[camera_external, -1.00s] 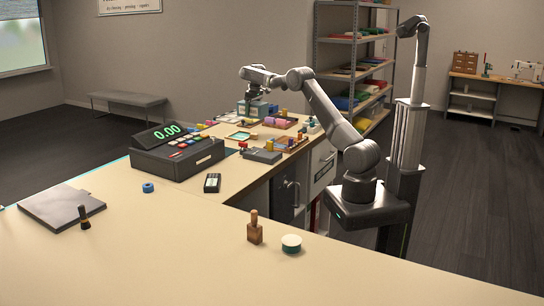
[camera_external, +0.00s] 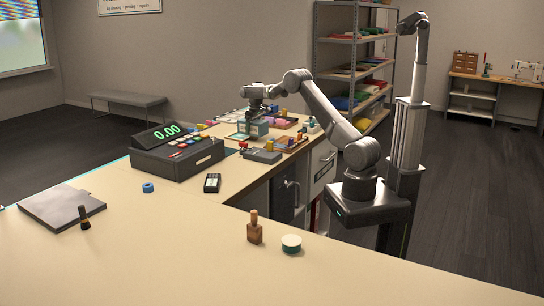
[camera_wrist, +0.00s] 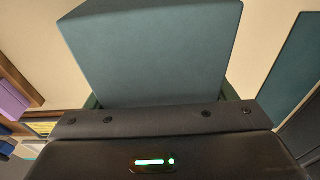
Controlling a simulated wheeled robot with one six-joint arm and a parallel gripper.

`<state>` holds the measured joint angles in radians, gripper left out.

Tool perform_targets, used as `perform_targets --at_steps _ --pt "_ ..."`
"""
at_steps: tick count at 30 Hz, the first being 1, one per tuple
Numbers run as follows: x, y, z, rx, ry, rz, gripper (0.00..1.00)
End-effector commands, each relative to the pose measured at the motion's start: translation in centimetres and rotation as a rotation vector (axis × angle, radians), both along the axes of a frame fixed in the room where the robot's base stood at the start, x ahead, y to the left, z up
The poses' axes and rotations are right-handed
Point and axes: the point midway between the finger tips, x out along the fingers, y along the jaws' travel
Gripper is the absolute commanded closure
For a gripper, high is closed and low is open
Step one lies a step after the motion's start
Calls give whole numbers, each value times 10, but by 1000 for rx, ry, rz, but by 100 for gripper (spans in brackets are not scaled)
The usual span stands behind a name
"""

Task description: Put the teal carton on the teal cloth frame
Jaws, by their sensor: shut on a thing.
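The teal carton (camera_external: 253,129) hangs below my gripper (camera_external: 255,113) over the far counter. It also fills the upper middle of the wrist view (camera_wrist: 155,50), between the fingers. My gripper is shut on it. The teal cloth frame (camera_external: 236,137) looks like a small flat teal-edged piece on the counter, just left of the carton and partly hidden by it. I cannot tell whether the carton is above the frame or touching anything below. A flat dark teal surface (camera_wrist: 296,65) shows at the right of the wrist view, apart from the carton; I cannot tell what it is.
A cash register (camera_external: 178,150) stands left of the frame. A dark grey box (camera_external: 261,155) and a wooden tray (camera_external: 291,143) with small items lie to the front and right. Pink items (camera_external: 280,122) sit behind.

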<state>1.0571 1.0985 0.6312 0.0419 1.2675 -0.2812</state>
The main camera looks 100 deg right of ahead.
Motion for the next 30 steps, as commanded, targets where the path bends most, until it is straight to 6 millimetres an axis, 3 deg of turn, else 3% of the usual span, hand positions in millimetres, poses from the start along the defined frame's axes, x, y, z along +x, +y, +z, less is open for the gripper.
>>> perform_targets --at_steps 2,3,6,18,30 --pt "0 0 -2 0 0 0 52" --pt "0 0 -3 0 0 0 21" --pt "0 0 -3 0 0 0 1" --pt "0 0 6 -2 -1 0 1" --pt "-9 8 84 -3 -1 0 1"
